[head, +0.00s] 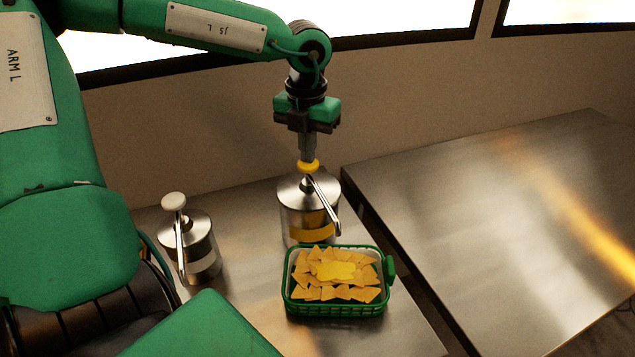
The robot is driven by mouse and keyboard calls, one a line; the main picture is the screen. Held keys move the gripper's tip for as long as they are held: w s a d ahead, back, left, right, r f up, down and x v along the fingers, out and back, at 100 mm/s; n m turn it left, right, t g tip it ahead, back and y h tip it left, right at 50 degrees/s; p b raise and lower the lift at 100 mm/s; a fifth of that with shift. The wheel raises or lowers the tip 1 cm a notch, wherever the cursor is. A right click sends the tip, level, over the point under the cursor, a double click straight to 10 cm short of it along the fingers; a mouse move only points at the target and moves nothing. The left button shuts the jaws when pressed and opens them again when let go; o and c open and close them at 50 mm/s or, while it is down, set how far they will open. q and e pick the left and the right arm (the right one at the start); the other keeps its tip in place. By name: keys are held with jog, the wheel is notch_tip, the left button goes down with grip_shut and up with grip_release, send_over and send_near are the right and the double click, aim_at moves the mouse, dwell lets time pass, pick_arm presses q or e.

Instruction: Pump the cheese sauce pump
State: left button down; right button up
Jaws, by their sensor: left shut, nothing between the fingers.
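The cheese sauce pump (308,212) is a steel canister with a yellow label, a yellow knob (308,167) on top and a spout slanting down to the right. My left gripper (307,158) is shut, points straight down and is right at the top of the yellow knob, with nothing held between its fingers. The knob sits low, close to the lid. A green basket (388,290) of tortilla chips stands in front of the pump, with a yellow patch of cheese sauce (335,271) on the chips. My right gripper is not in view.
A second steel pump (189,240) with a white knob and white label stands to the left. The steel counter (245,290) holds both pumps and the basket. A gap separates it from a bare steel table (480,215) on the right. A wall runs behind.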

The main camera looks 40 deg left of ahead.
aim_at(299, 159)
pick_arm(q)
jog(key=shift+f, duration=0.25)
jog(key=shift+a+f+b, duration=0.2)
jog(key=shift+f+b, duration=0.4)
jog(key=shift+b, duration=0.1)
jog(key=shift+s+a+f+b, duration=0.2)
jog(key=shift+a+f+b, duration=0.1)
jog(key=shift+b, duration=0.05)
jog(key=shift+s+a+f, duration=0.1)
jog(key=shift+s+a, duration=0.05)
jog(key=shift+a, duration=0.2)
jog(key=shift+w+d+r+p, duration=0.1)
jog(key=shift+d+r+p, duration=0.15)
jog(key=shift+r, duration=0.45)
jog(key=shift+w+d+r+p, duration=0.1)
jog(key=shift+d+r+p, duration=0.15)
jog(key=shift+r, duration=0.4)
jog(key=shift+d+r, duration=0.1)
jog(key=shift+r, duration=0.05)
